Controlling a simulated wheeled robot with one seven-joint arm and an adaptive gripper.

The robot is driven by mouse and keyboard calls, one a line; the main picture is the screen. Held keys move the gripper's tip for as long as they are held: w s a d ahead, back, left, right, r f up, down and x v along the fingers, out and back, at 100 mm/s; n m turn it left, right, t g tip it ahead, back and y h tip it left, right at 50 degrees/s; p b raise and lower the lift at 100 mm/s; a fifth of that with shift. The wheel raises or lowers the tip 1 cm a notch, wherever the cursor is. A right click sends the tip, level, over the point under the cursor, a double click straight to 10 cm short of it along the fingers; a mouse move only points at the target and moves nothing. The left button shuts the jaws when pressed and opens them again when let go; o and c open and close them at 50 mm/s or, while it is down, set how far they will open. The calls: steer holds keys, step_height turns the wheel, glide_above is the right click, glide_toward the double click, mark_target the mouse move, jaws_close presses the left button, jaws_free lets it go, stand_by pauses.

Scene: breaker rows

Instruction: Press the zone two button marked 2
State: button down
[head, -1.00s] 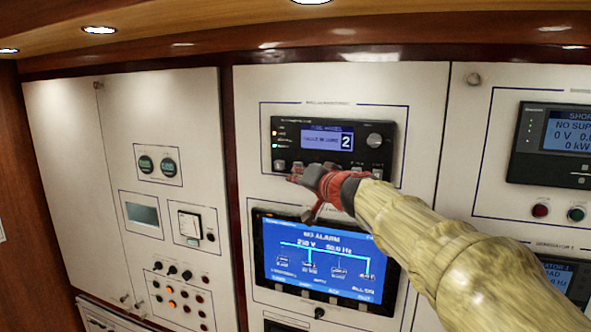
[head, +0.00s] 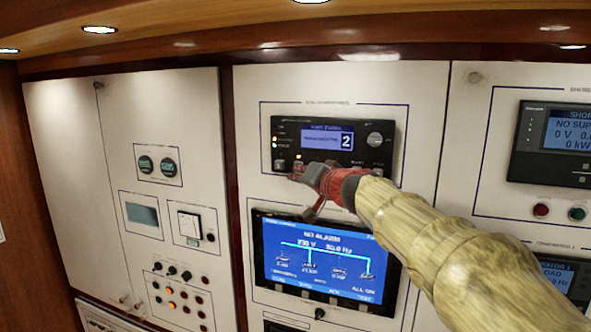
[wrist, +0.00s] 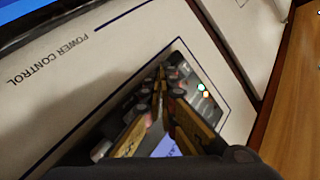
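A dark control panel (head: 378,125) is set in the upper middle cabinet door. The leftmost lower button (head: 279,165) shows; the lower middle is partly hidden by my gripper. My gripper (head: 294,176), red and dark, is at the panel's lower edge, apparently empty. In the wrist view its fingertips (wrist: 164,70) are together over the button row; I cannot tell whether they touch a button.
A large blue screen (head: 325,262) lies just below my gripper. A shore supply panel (head: 550,145) is at right. The left cabinet carries gauges, a meter (head: 189,226) and several small knobs and lamps. Free white door surface surrounds the control panel.

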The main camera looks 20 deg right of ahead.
steer(key=shift+s+a, duration=0.2)
steer(key=shift+s, duration=0.15)
steer(key=s+a, duration=0.2)
steer(key=s, duration=0.1)
steer(key=s+a+b, duration=0.1)
steer(key=shift+s+a, duration=0.25)
steer(key=shift+s, duration=0.15)
steer(key=shift+a, duration=0.1)
stand_by(0.7)
